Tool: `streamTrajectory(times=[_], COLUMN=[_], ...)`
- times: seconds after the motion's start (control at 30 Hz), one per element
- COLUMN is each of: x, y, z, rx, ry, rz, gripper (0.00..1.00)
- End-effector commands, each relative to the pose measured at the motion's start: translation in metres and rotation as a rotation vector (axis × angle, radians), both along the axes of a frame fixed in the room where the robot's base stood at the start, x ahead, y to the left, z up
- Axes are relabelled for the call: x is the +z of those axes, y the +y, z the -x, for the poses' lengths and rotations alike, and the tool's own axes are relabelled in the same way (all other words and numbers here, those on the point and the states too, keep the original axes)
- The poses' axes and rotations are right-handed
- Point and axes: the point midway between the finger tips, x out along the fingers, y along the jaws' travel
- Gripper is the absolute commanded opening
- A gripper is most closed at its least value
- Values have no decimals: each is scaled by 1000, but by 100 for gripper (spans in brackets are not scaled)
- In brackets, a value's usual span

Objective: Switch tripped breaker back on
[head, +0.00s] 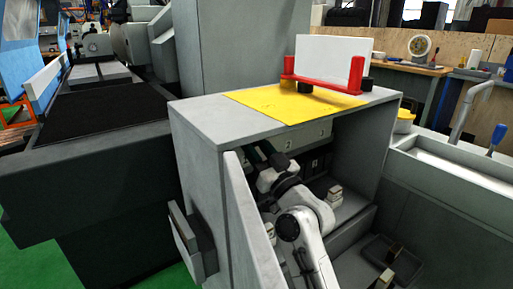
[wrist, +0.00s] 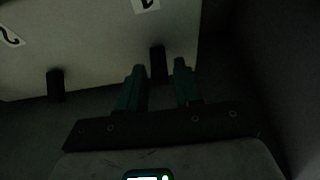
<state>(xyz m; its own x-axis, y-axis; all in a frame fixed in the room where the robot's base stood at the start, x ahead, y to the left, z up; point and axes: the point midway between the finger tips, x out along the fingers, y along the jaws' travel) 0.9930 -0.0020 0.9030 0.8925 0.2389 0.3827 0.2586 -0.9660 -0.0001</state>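In the wrist view a pale panel carries two dark breaker levers. One lever (wrist: 158,62) stands between the fingertips of my gripper (wrist: 160,66), below a label reading "1". The other lever (wrist: 55,84) is to the left, near a label (wrist: 10,37) that looks like "2". My gripper's two green fingers are apart, with gaps on both sides of the lever; I cannot tell whether they touch it. In the head view my arm reaches into the open grey cabinet (head: 212,122), where the pale panel (head: 306,135) shows in part. Which breaker is tripped cannot be told.
The cabinet's open door (head: 250,225) stands left of my arm. A yellow mat (head: 290,104) and a red holder with a white board (head: 333,50) are on top. Small blocks (head: 334,197) and a dark tray (head: 391,262) lie inside, at right. The wrist view is dark.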

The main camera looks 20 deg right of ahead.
Motion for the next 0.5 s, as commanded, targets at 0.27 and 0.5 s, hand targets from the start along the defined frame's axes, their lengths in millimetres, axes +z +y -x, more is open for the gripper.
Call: streamTrajectory(times=[0.27, 0.5], x=[0, 0], y=[0, 0], z=[0, 0], rx=[0, 0], ry=[0, 0], rz=[0, 0], gripper=[7, 0])
